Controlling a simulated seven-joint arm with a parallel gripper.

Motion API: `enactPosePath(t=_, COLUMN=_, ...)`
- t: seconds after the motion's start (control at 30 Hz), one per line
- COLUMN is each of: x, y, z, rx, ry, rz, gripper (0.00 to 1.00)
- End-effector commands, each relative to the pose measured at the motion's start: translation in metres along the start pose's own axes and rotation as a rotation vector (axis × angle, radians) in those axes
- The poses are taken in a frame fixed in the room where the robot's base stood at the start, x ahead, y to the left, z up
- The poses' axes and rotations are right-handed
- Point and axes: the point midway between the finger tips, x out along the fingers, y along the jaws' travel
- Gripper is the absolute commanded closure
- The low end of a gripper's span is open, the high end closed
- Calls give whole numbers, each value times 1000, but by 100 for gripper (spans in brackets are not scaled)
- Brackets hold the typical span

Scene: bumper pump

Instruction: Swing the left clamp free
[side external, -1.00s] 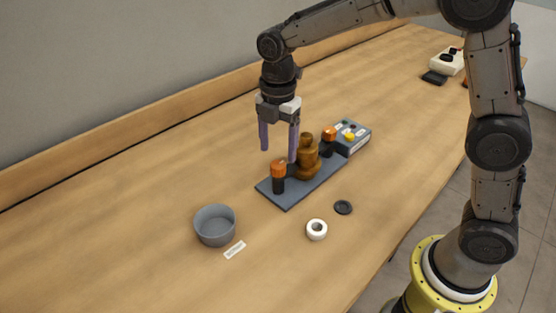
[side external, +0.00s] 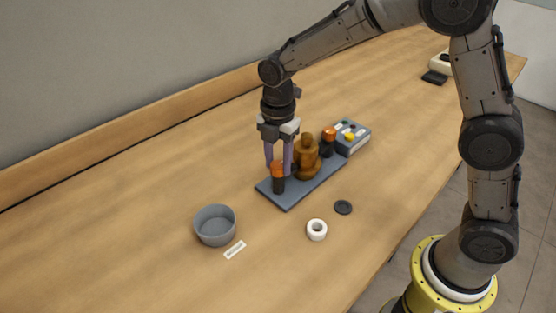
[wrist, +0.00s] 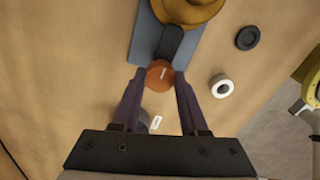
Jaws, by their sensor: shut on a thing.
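The left clamp (side external: 278,183) is a dark post with an orange top, standing at the near-left end of a grey-blue base plate (side external: 289,205). My gripper (side external: 279,170) points down over it, its two purple fingers closed on the orange top. In the wrist view the orange top (wrist: 159,75) sits between the fingertips (wrist: 159,80), and a dark arm (wrist: 170,42) runs from it toward the brown part. The brown stepped part (side external: 306,158) stands in the middle of the plate; it also shows in the wrist view (wrist: 188,10). The right clamp (side external: 328,140) stands beyond it.
A control box (side external: 352,136) with a yellow button adjoins the plate's far end. A grey bowl (side external: 215,226) and a white label (side external: 235,250) lie to the left. A white ring (side external: 316,230) and a black disc (side external: 343,207) lie in front. The table between is clear.

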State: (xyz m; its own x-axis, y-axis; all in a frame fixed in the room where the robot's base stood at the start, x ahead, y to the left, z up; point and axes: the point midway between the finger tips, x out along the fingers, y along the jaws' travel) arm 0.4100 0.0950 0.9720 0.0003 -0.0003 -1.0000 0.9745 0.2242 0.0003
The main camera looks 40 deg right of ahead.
Motion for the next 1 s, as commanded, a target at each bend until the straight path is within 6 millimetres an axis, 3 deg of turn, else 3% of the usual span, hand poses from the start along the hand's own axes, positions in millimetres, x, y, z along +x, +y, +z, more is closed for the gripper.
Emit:
enactPosePath(t=0.03, x=0, y=0, z=0, rx=0, ry=0, rz=0, gripper=90)
enactPosePath(t=0.1, x=0, y=0, z=0, rx=0, ry=0, rz=0, gripper=100)
enactPosePath(t=0.53, x=-1, y=0, z=0, rx=67, ry=0, rz=1, gripper=100)
enactPosePath(t=1.0, x=-1, y=0, z=0, rx=450, ry=1, rz=1, gripper=100)
